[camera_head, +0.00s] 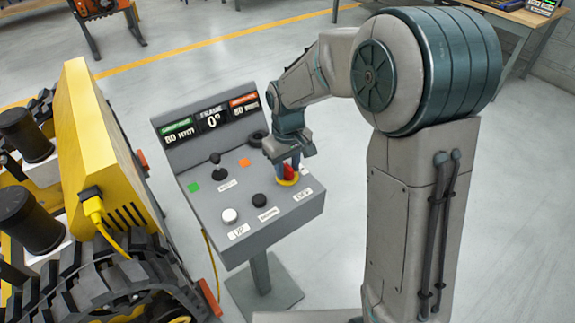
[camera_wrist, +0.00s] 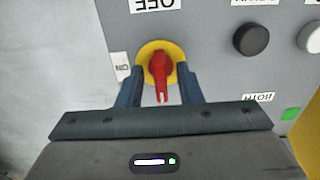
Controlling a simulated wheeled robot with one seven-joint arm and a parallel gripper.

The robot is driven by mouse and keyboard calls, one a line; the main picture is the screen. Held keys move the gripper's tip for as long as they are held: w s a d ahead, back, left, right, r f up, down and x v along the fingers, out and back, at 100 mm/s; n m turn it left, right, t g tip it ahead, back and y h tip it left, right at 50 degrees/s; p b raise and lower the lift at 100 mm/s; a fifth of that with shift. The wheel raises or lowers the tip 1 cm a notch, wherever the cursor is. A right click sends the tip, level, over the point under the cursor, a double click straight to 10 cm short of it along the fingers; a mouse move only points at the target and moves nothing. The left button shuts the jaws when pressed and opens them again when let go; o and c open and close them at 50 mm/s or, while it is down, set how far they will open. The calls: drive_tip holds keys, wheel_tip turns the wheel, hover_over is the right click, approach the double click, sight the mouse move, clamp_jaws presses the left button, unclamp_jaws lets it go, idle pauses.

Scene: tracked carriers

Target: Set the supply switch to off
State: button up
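The supply switch is a red handle (camera_wrist: 159,68) on a round yellow plate (camera_wrist: 177,50), set in a grey control panel (camera_head: 243,203). In the head view the red handle (camera_head: 289,173) is at the panel's right side, partly hidden by my gripper (camera_head: 288,168). In the wrist view, which looks upside down, my gripper (camera_wrist: 160,92) has its two blue fingers on either side of the handle, with gaps to it. The handle's narrow end, with a pale mark, points to the picture's bottom. The OFF label (camera_wrist: 155,4) is above the plate; the ON label (camera_wrist: 122,67) is left of it.
A black button (camera_wrist: 251,39) and a white button (camera_wrist: 312,38) sit beside the switch. A black joystick (camera_head: 217,168) and a display (camera_head: 211,119) are farther back on the panel. A yellow tracked carrier (camera_head: 85,135) with a plugged yellow cable stands at the left.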

sight(288, 166)
wheel_tip(288, 166, up, 14)
idle(0.6)
drive_tip(key=shift+d+f, duration=0.1)
drive_tip(key=s+d+f+m+t, duration=0.1)
drive_tip(key=s+d+f+m, duration=0.1)
drive_tip(key=s+d, duration=0.4)
drive_tip(key=s+d+f+m+t, duration=0.1)
drive_tip(key=s+d+m+t, duration=0.1)
drive_tip(key=s+d+m, duration=0.2)
drive_tip(key=shift+s+d+f+m, duration=0.4)
drive_tip(key=shift+s+d, duration=1.35)
drive_tip(key=shift+s, duration=2.65)
